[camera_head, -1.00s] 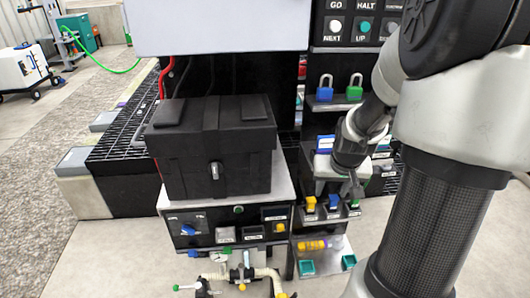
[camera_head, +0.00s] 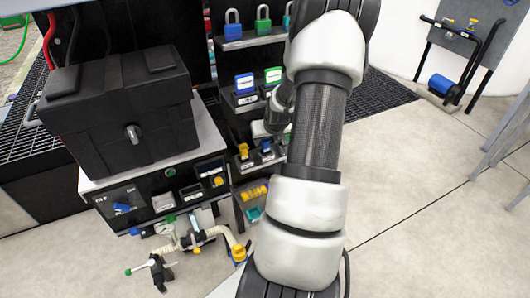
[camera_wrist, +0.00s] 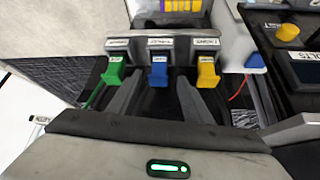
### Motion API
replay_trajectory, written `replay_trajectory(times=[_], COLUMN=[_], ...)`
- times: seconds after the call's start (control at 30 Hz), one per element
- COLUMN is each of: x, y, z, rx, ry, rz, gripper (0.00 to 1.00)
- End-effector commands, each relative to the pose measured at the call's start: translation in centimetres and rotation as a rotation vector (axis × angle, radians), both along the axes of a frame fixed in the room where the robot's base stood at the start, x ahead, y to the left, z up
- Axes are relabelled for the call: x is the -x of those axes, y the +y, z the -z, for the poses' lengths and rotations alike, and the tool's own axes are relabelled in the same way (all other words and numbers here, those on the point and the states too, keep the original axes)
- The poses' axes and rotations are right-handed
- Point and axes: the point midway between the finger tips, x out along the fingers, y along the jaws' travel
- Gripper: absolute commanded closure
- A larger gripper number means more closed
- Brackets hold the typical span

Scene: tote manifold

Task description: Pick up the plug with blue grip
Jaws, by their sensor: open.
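The plug with blue grip (camera_wrist: 158,74) sits in the middle slot of a labelled holder in the wrist view, between a plug with green grip (camera_wrist: 113,73) and a plug with yellow grip (camera_wrist: 207,74). My gripper (camera_wrist: 158,84) is open and empty. Its fingers point toward the row, one either side of the blue grip's line, and I see no contact. In the head view the blue plug (camera_head: 265,147) and yellow plug (camera_head: 243,151) show on a low shelf. The green plug and my fingertips are mostly hidden there by my arm.
A black box (camera_head: 120,110) stands on a control panel (camera_head: 160,195) left of the plug shelf. Padlocks (camera_head: 233,25) hang above. Yellow objects (camera_head: 256,191) lie below the plugs. A hose with valves (camera_head: 200,237) is in front.

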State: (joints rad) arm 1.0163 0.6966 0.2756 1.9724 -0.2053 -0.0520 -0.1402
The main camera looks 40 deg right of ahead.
Motion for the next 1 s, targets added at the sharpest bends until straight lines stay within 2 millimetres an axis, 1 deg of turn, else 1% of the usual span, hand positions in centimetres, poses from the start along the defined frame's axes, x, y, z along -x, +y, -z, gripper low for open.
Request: replay_trajectory(times=[0.03,0.17,0.33,0.47,0.6,0.77,0.8,0.87,1.0], x=[-0.2,-0.5,-1.5,-2.3,-2.7,-2.7,-2.7,-2.7,-2.7], y=[-0.1,-0.3,-1.0,-1.4,-1.6,-1.7,-1.7,-1.7,-1.7], z=[0.5,1.0,3.3,4.6,5.1,5.0,5.0,5.0,5.0], rx=[0.0,0.001,-0.001,-0.001,-0.001,-0.001,-0.001,-0.001,-0.001], ry=[0.0,0.0,0.002,0.0,0.0,0.0,0.0,0.0,0.0], rz=[0.0,0.001,0.0,-0.001,-0.001,-0.001,-0.001,-0.001,-0.001], gripper=[0.55,0.55,0.55,0.55,0.55,0.55,0.56,0.67,0.9])
